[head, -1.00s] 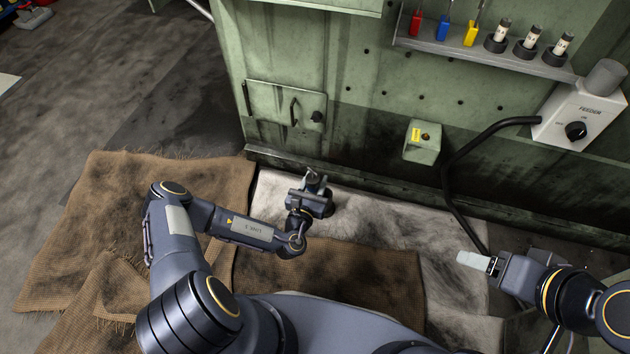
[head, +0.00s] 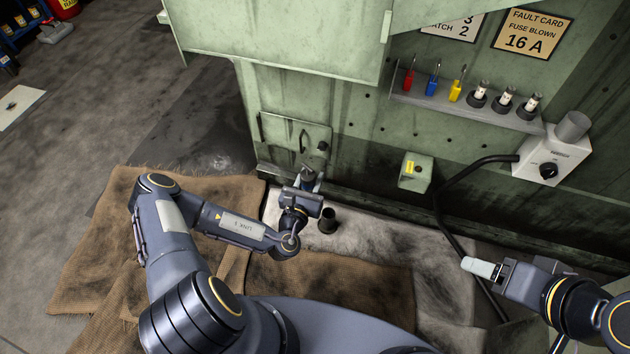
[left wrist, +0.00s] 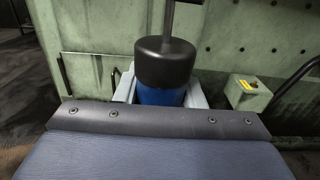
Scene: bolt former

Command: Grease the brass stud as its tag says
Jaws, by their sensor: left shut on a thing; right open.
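A small green box (head: 414,178) on the green machine's front carries a yellow tag (head: 409,166) and a small dark-centred stud (head: 419,169); the tag's writing is too small to read. My left gripper (head: 309,181) is low before the machine, left of that box. In the left wrist view its pale fingers are shut on a blue cylinder (left wrist: 161,95) with a black collar (left wrist: 166,62) and a thin rod rising from it.
An open black cup (head: 328,220) stands on the stained pale cloth beside my left wrist. A shelf (head: 440,104) holds red, blue and yellow handled tools and three labelled tubes. A black hose (head: 440,205) runs down from the white feeder box (head: 552,152).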

